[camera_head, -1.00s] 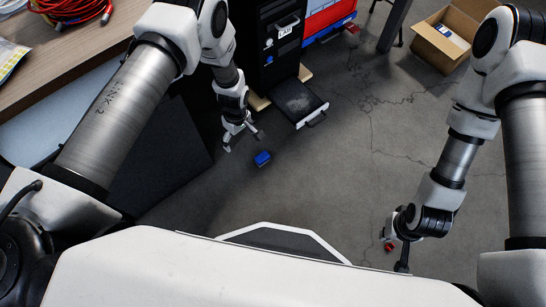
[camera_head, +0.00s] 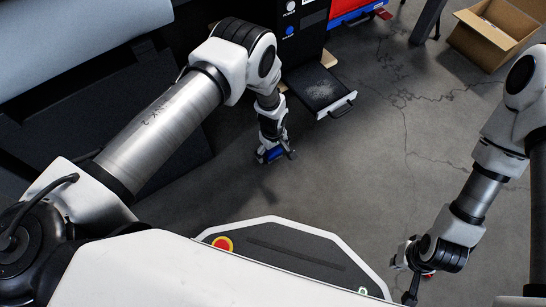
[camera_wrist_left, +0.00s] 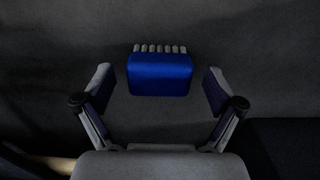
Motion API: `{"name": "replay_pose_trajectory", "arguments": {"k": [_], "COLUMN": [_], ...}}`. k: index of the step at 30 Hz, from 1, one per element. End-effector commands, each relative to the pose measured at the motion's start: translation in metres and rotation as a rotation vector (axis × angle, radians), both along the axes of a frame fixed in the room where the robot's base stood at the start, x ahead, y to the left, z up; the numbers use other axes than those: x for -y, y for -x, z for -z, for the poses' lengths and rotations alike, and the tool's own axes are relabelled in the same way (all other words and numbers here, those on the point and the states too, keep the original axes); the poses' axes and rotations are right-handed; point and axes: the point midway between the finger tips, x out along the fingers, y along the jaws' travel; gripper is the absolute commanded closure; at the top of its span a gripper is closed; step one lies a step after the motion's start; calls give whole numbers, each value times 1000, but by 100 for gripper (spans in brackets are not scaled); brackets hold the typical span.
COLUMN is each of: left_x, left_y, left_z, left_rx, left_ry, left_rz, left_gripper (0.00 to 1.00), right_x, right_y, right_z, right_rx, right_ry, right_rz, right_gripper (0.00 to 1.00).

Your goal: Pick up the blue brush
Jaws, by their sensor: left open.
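The blue brush (camera_wrist_left: 160,76) lies on the grey floor, with a row of pale bristle tufts along its far edge in the left wrist view. My left gripper (camera_wrist_left: 158,88) is open, with one finger on each side of the brush and a visible gap on both sides. In the head view the brush (camera_head: 274,154) shows as a blue patch partly covered by my left gripper (camera_head: 276,157). My right gripper (camera_head: 416,272) is low at the right, over a small red object (camera_head: 428,276) that is mostly hidden; its jaws are unclear.
A black cabinet (camera_head: 290,50) with a pulled-out drawer (camera_head: 322,88) stands just beyond my left gripper. An open cardboard box (camera_head: 490,38) is at the far right. The cracked floor between my arms is clear.

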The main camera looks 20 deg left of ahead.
Motion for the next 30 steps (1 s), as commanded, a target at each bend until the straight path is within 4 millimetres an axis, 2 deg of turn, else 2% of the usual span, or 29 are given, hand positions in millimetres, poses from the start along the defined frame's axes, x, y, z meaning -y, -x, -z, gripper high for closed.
{"name": "replay_pose_trajectory", "arguments": {"k": [1,6,8,9,12,20,23,26,30], "left_x": [0,0,0,0,0,0,0,0,0], "left_y": [-1,-1,-1,-1,0,0,0,-1,-1], "left_z": [4,2,2,2,2,2,-4,-22,-59], "left_rx": [1,1,1,1,1,0,1,1,1], "left_ry": [0,0,0,0,-1,0,-1,0,0], "left_rz": [0,0,0,0,0,0,0,0,1], "left_gripper": [6,6,24,38,72,72,72,72,72], "right_x": [0,0,0,0,0,0,0,0,-1], "right_y": [0,-1,-1,0,0,0,0,0,1], "right_z": [4,1,1,1,1,1,-3,-15,-39], "right_rx": [1,2,1,1,1,1,0,-1,-4], "right_ry": [0,0,0,0,0,0,0,0,-1], "right_rz": [1,1,1,1,1,0,0,-2,-6], "right_gripper": [100,100,100,100,100,100,100,100,100]}}
